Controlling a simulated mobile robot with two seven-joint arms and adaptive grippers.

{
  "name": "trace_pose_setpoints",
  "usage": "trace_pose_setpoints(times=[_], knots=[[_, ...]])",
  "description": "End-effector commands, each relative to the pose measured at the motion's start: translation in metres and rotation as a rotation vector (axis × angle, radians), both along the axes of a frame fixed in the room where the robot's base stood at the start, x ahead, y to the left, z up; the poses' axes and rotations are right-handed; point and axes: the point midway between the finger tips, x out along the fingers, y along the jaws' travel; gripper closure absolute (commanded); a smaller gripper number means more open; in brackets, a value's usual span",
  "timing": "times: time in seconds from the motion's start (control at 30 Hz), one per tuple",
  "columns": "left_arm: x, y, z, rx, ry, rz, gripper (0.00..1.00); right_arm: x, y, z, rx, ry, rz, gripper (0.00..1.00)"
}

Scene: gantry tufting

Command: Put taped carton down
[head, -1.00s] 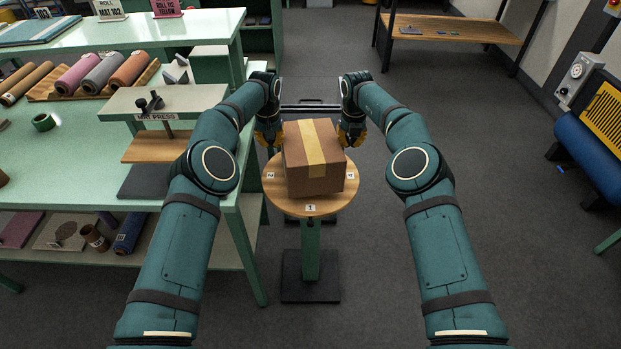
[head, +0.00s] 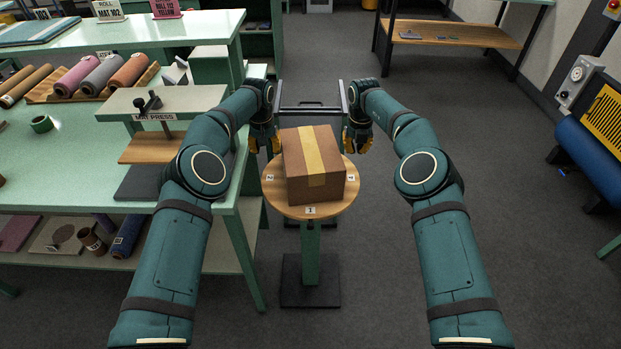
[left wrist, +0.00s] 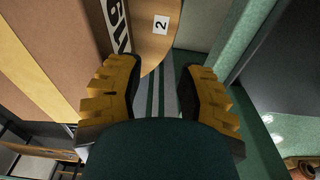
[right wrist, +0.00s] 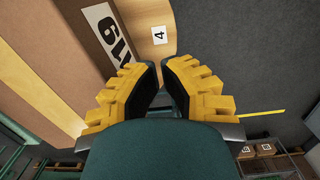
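The taped carton (head: 313,165) is a brown box with a pale tape strip over its top. It sits upright on a round wooden stand top (head: 311,211), turned slightly. My left gripper (head: 264,145) is left of the carton, apart from it, with its fingers spread and empty. It also shows in the left wrist view (left wrist: 163,88), with the carton side (left wrist: 50,60) beside it. My right gripper (head: 358,146) is right of the carton, clear of it and empty. In the right wrist view its fingertips (right wrist: 159,68) have a narrow gap. The carton's far side is hidden.
The stand top carries number labels. A green workbench (head: 70,170) with rolls and a mat press (head: 165,102) stands close on the left. A dark-framed wooden table (head: 450,33) is at the back right. A blue and yellow machine (head: 590,150) is far right. Floor right of the stand is clear.

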Motion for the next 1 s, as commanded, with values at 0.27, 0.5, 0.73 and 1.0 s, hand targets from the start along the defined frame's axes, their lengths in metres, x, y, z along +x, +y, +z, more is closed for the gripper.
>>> trace_pose_setpoints(times=[0.27, 0.5, 0.73, 1.0], knots=[[0.0, 0.0, 0.0, 0.001, 0.0, 0.001, 0.64, 0.0, 0.0, 0.0, -0.001, 0.0, -0.001, 0.64], [0.0, 0.0, 0.006, 0.002, -0.002, 0.0, 0.64, 0.0, 0.0, 0.0, -0.001, 0.0, -0.001, 0.64], [-0.002, 0.0, 0.045, 0.002, -0.005, 0.0, 0.64, 0.0, 0.0, 0.0, -0.001, -0.001, -0.001, 0.64], [-0.006, 0.0, 0.096, 0.001, -0.003, 0.0, 0.64, 0.0, 0.0, 0.0, -0.001, 0.0, -0.001, 0.64]])
